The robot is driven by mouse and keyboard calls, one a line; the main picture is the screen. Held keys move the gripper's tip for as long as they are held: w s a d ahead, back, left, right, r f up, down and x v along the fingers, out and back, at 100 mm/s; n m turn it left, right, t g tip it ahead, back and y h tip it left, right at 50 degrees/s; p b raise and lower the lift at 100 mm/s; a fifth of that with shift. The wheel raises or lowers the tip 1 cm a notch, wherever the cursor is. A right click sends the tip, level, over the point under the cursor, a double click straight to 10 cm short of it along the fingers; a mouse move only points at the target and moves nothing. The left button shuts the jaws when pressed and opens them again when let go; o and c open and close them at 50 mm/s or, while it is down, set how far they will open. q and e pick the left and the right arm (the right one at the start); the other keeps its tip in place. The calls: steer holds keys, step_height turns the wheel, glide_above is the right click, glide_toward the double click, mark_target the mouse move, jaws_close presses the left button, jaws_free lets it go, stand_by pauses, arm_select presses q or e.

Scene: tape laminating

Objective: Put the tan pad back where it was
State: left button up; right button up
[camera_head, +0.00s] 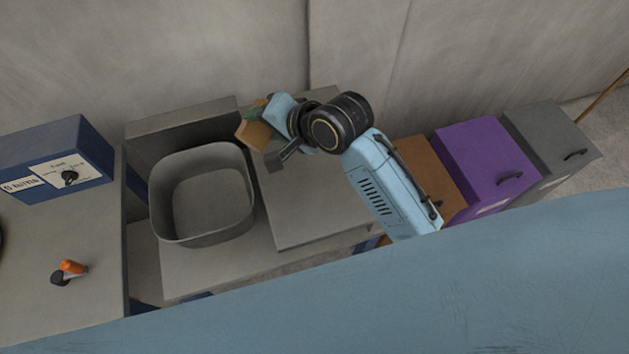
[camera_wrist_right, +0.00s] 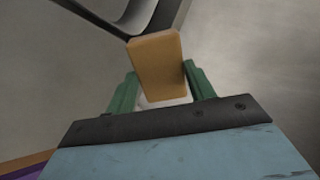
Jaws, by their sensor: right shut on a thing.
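The tan pad (camera_head: 254,134) is a small block in the head view, just right of the grey basin's upper rim and above the grey counter. It also shows in the right wrist view (camera_wrist_right: 156,64), between the two green fingers. My right gripper (camera_head: 252,116) is shut on the pad; its fingers also show in the wrist view (camera_wrist_right: 155,88). The pad seems held above the surface, but I cannot tell the height. My left gripper is not in view.
A grey basin (camera_head: 165,205) stands left of my right gripper. A flat grey panel (camera_head: 318,215) lies below my right arm. Brown, purple (camera_head: 484,160) and grey bins stand to the right. A blue control box (camera_head: 90,150) and an orange-black item (camera_head: 72,267) are at left.

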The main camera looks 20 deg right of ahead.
steer(key=n+g, duration=0.1)
steer(key=s+a+f+n+g+h+p, duration=0.1)
steer(key=g, duration=0.1)
steer(key=f+n+g, duration=0.1)
steer(key=shift+s+a, duration=0.15)
steer(key=shift+a, duration=0.15)
steer(key=s+d+f+n+g+h+p, duration=0.3)
steer(key=s+d+n+g+h+p, duration=0.15)
steer(key=d, duration=0.45)
steer(key=shift+h, duration=0.45)
steer(key=f, duration=0.2)
steer(key=f+b, duration=0.1)
steer(key=f, duration=0.3)
steer(key=shift+w+d+b, duration=0.25)
steer(key=shift+w+b, duration=0.05)
steer(key=shift+b, duration=0.05)
steer(key=shift+o, duration=0.2)
steer(key=shift+f, duration=2.05)
steer(key=o, duration=0.8)
steer(key=shift+o, duration=0.2)
steer(key=shift+r, duration=0.1)
